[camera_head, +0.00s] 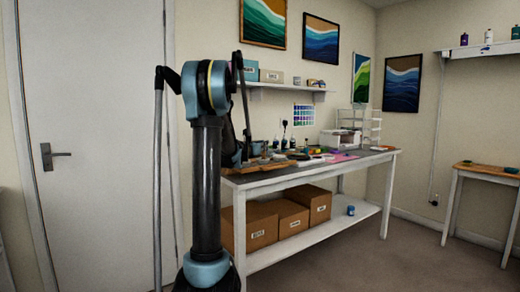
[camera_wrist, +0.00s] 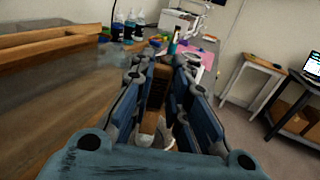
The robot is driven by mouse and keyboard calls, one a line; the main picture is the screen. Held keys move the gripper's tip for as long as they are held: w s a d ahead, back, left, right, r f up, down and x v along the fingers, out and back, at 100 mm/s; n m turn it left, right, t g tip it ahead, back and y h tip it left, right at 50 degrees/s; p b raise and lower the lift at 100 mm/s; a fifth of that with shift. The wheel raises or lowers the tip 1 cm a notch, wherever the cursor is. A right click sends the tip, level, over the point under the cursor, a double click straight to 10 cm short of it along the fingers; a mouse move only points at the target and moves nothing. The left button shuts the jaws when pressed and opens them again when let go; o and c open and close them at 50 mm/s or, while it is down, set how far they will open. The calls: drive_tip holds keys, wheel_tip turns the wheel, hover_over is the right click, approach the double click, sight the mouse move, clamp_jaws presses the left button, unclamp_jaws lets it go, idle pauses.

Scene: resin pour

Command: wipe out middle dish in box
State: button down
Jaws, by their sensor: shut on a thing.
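My gripper (camera_wrist: 166,74) is low in the wrist view, with its blue-grey fingers around a brown and whitish thing (camera_wrist: 158,90). The fingers hide most of this thing, and I cannot tell what it is. A wooden box or frame (camera_wrist: 45,53) lies on the workbench, left of my gripper in the wrist view. I cannot make out any dishes inside it. In the head view my arm hides the gripper, and the wooden piece beside it on the bench is too small to read.
The grey-topped workbench (camera_head: 310,171) holds bottles (camera_wrist: 130,25), a pink mat (camera_head: 342,157) and a white rack. Cardboard boxes (camera_head: 262,224) stand on its lower shelf. A small side table (camera_head: 482,170) stands at the right, with open floor between.

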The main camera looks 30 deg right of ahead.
drive_tip(key=shift+w+d, duration=0.2)
drive_tip(key=shift+d, duration=0.1)
drive_tip(key=shift+w, duration=0.35)
drive_tip(key=shift+s+a, duration=0.2)
drive_tip(key=shift+a, duration=0.15)
drive_tip(key=shift+r, duration=0.1)
drive_tip(key=shift+r, duration=3.4)
drive_tip(key=shift+d, duration=0.1)
